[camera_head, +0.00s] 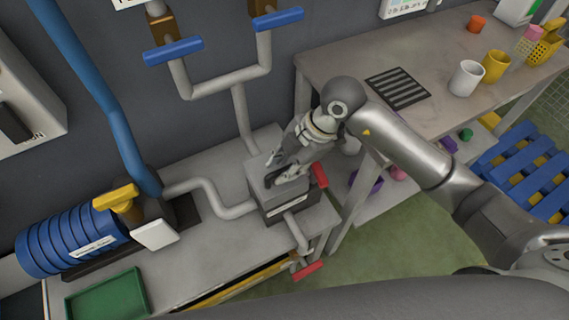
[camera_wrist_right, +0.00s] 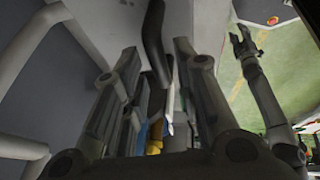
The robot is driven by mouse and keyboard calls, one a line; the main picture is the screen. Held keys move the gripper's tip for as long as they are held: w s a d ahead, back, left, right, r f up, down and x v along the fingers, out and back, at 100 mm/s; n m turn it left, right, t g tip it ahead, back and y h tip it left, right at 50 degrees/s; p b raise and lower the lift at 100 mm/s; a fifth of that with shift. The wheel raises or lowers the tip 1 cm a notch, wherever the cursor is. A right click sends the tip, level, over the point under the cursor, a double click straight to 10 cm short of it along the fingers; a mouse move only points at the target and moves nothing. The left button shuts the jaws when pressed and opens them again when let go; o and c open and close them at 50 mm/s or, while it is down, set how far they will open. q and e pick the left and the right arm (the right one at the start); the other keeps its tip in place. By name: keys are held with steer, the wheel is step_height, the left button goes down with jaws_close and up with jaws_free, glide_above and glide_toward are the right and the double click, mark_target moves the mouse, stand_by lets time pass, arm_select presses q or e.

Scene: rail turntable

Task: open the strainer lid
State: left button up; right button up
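The strainer (camera_head: 272,205) is a grey box on the bench, with its lid (camera_head: 262,183) on top, level and seated as far as I can see. My right gripper (camera_head: 279,169) is just above the lid, its fingers spread around the dark handle. In the right wrist view, the dark handle (camera_wrist_right: 153,40) lies between the two open fingers (camera_wrist_right: 156,58); I cannot tell whether they touch it.
A red lever (camera_head: 319,175) sits right beside the strainer, and another red lever (camera_head: 308,271) is below the bench front. Blue-handled valves (camera_head: 174,50) are on the wall. A blue ribbed cylinder (camera_head: 70,240) and a green tray (camera_head: 108,297) are left. A table with cups is right.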

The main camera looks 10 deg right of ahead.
jaws_close()
arm_select(q)
steer(key=shift+s, duration=0.3)
arm_select(e)
steer(key=shift+w+r, duration=0.1)
steer(key=shift+r, duration=0.05)
steer(key=shift+w+a+r+p, duration=0.15)
steer(key=shift+w+r+p, duration=0.2)
steer(key=shift+r+p, duration=0.05)
steer(key=w, duration=0.1)
steer(key=w+a+r+p, duration=0.1)
steer(key=w, duration=0.1)
steer(key=w+r+p, duration=0.1)
steer(key=shift+w+a+r, duration=0.15)
steer(key=shift+w+a, duration=0.15)
steer(key=shift+w, duration=0.05)
arm_select(q)
steer(key=shift+w+r, duration=0.15)
steer(key=shift+r, duration=1.45)
arm_select(e)
steer(key=shift+w+a+r, duration=0.1)
steer(key=shift+w+a, duration=0.1)
steer(key=shift+w, duration=0.5)
steer(key=shift+w+a, duration=0.2)
steer(key=shift+w, duration=0.45)
